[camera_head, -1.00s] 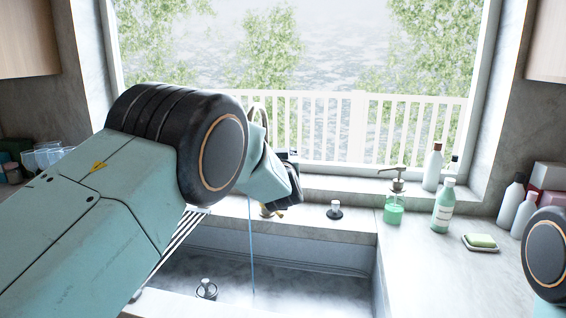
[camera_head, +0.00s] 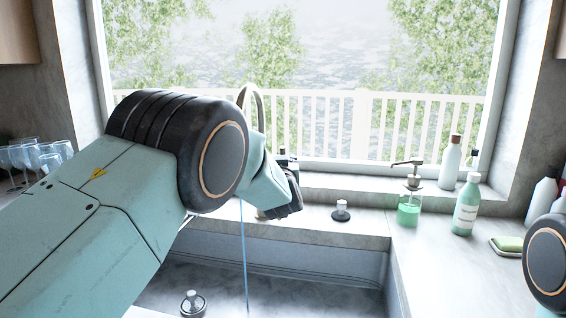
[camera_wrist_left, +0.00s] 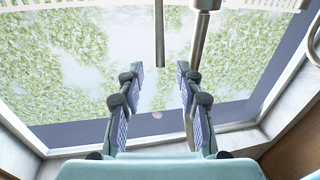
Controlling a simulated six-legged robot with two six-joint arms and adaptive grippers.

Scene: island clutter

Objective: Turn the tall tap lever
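The tall tap (camera_head: 259,108) shows as a curved metal spout behind my left wrist in the head view, with a thin blue stream (camera_head: 244,255) falling into the sink. Its lever is hidden there by my arm. My left gripper (camera_head: 284,197) is over the sink's back ledge. In the left wrist view the gripper (camera_wrist_left: 160,82) is open and nothing is clamped. A grey rod (camera_wrist_left: 159,35) ends near the gap between its fingertips, and a metal tap post (camera_wrist_left: 197,45) runs behind the right finger. I cannot tell which is the lever. My right gripper is out of view.
The sink (camera_head: 320,265) has a drain plug (camera_head: 193,303). A small knob (camera_head: 341,210) is on the back ledge. A soap dispenser (camera_head: 409,205), green bottle (camera_head: 466,205) and sponge dish (camera_head: 507,245) are on the right. Glasses (camera_head: 38,153) stand at left. The window is behind.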

